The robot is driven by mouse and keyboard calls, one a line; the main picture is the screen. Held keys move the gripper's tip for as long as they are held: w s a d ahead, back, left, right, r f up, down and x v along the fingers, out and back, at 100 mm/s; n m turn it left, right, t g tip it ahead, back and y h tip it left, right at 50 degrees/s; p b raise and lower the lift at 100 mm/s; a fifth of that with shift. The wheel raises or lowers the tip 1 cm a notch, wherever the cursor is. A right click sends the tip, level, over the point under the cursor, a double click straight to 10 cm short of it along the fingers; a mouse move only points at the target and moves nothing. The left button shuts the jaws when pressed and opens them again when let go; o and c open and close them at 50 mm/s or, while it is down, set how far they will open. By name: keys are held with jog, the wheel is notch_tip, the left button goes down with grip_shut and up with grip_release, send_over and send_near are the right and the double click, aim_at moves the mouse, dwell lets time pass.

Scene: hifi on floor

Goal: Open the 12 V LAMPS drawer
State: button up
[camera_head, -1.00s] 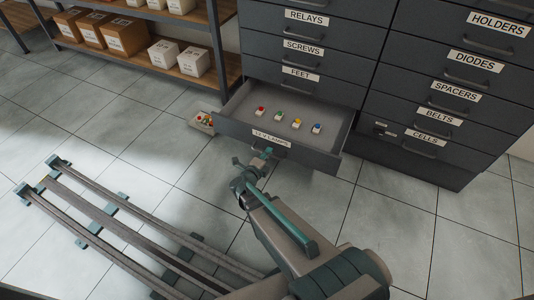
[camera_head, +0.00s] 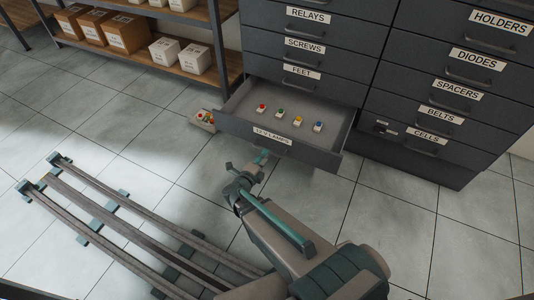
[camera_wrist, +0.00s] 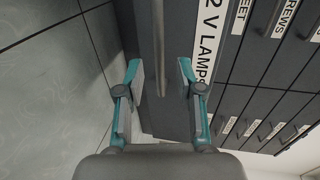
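The 12 V LAMPS drawer (camera_head: 330,158) is pulled out at the bottom of the left cabinet stack, with its inside showing. Several small blocks with coloured tops lie in it, including a red one (camera_head: 261,107) and a blue one (camera_head: 318,126). Its label (camera_wrist: 207,45) shows in the wrist view. My gripper (camera_head: 262,157) is just in front of the drawer's front panel. In the wrist view my gripper (camera_wrist: 158,68) has its teal fingers spread apart. The grey handle bar (camera_wrist: 159,40) appears between them, touching neither; its depth is hard to judge.
The FEET drawer (camera_head: 300,76) above is shut, as are the drawers of the right cabinet (camera_head: 430,118). A small tray of coloured pieces (camera_head: 204,119) sits on the floor left of the open drawer. A shelf with boxes (camera_head: 150,55) stands behind.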

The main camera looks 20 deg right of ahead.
jog(key=v, duration=0.7)
jog(key=shift+f, duration=0.1)
